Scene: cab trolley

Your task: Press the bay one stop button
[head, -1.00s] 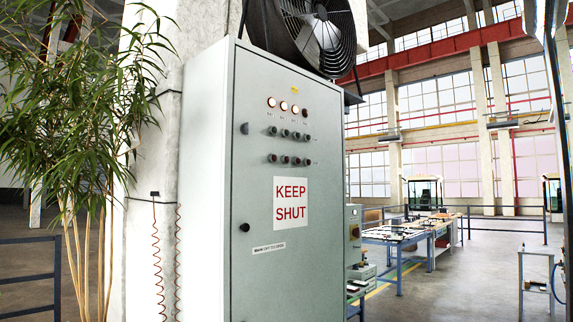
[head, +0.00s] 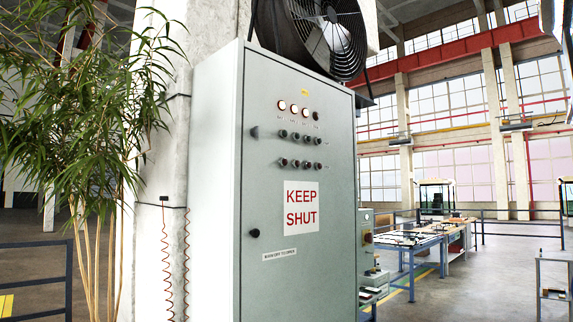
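A tall grey-green control cabinet (head: 270,215) stands in the middle of the head view, its door facing me at an angle. Its panel has a row of lamps (head: 294,109), three lit and the rightmost dark. Below are an upper row of dark buttons (head: 300,137) and a lower row (head: 300,164), some of them reddish. The leftmost lower button (head: 283,162) looks reddish; the small labels are too blurred to read surely, so I cannot tell which button is bay one stop. Neither of my grippers is in view.
A red-lettered KEEP SHUT sign (head: 301,206) and a black knob (head: 254,233) are on the door. A leafy plant (head: 85,110) stands at left. Workbenches (head: 410,240) stand behind, right; open floor lies beyond.

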